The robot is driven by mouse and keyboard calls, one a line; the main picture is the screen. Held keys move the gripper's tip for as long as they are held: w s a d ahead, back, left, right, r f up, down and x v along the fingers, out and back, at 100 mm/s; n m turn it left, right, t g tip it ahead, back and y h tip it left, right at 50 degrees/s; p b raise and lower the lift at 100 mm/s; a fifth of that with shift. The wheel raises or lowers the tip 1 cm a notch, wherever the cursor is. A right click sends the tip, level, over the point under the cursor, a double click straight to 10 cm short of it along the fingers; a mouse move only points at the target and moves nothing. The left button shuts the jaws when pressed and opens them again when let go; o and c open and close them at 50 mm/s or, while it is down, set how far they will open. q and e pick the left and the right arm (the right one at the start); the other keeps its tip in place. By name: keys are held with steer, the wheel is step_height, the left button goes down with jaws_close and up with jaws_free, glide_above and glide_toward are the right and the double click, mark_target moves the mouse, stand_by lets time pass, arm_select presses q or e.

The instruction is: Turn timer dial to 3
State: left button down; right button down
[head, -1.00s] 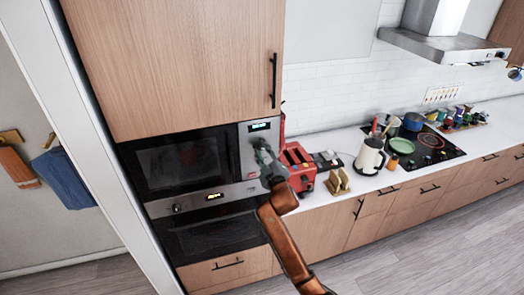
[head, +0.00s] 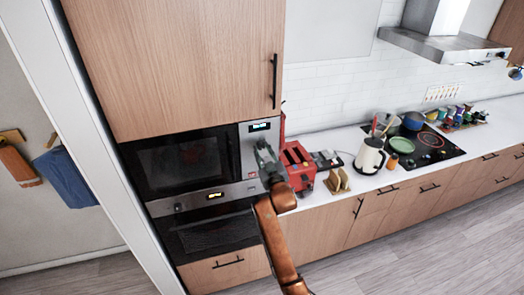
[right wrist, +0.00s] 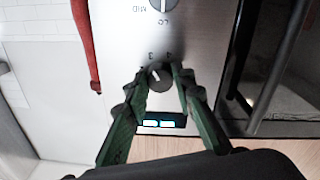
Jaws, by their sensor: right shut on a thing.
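The timer dial (right wrist: 157,76) is a small dark round knob on the silver control panel of the microwave (head: 182,163). It shows in the right wrist view, which looks at the panel upside down, with a pale mark on its face. A few numerals are printed around it, but I cannot read the setting with certainty. My right gripper (right wrist: 160,74) has its green-grey fingers on both sides of the dial, closed on it. In the head view my right gripper (head: 262,146) is at the panel below the lit display (head: 260,127) and hides the dial. My left gripper is out of view.
A second knob (right wrist: 163,4) marked MID and LO is on the same panel. The microwave's dark handle (right wrist: 268,70) runs beside the panel. A red toaster (head: 298,166) stands close to the right of my gripper. A kettle (head: 369,157) is farther along the counter.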

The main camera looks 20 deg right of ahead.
steer(key=shift+f, duration=0.15)
steer(key=c, duration=1.6)
jaws_free()
steer(key=s, duration=1.2)
